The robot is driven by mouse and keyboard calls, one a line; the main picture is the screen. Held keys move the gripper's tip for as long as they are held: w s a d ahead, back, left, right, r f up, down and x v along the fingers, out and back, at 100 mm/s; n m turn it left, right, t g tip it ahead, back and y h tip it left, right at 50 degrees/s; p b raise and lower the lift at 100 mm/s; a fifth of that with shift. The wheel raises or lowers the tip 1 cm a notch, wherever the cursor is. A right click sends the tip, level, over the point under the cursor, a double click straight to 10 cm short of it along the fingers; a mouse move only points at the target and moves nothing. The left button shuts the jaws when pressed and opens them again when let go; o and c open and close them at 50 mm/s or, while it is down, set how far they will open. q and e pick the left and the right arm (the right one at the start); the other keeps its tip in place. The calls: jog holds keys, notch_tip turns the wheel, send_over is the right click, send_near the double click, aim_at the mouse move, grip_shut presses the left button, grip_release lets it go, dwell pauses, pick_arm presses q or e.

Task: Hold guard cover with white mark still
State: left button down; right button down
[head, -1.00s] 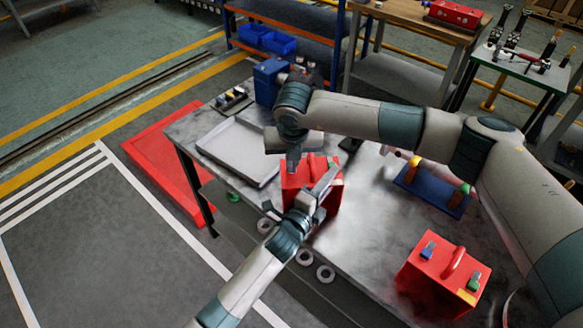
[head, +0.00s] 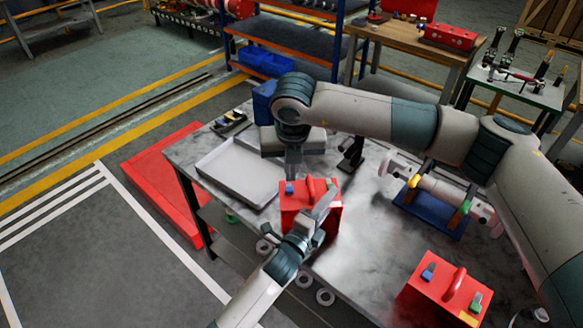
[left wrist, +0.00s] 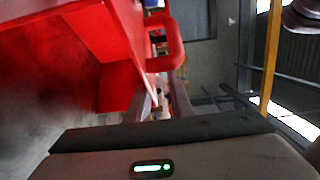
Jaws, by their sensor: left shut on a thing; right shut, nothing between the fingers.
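A red guard cover (head: 297,222) with a red loop handle and a blue latch stands at the table's near edge. My left gripper (head: 322,208) is at its right side, shut on the cover. In the left wrist view the red cover (left wrist: 120,60) and its handle (left wrist: 178,45) are close at the fingers. A small pale patch shows at its edge there; I cannot tell if it is the white mark. My right gripper (head: 294,172) points down just behind the cover, shut and empty. A second red cover (head: 430,293) with a yellow mark stands at the lower right.
A grey tray (head: 208,180) lies left of the held cover. A blue cradle (head: 425,212) with a pale cylindrical part is at the right. My right arm spans over the table; bare tabletop lies between the two covers.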

pick_arm(q)
jog(key=c, duration=1.5)
grip_release()
jog(key=v, duration=1.2)
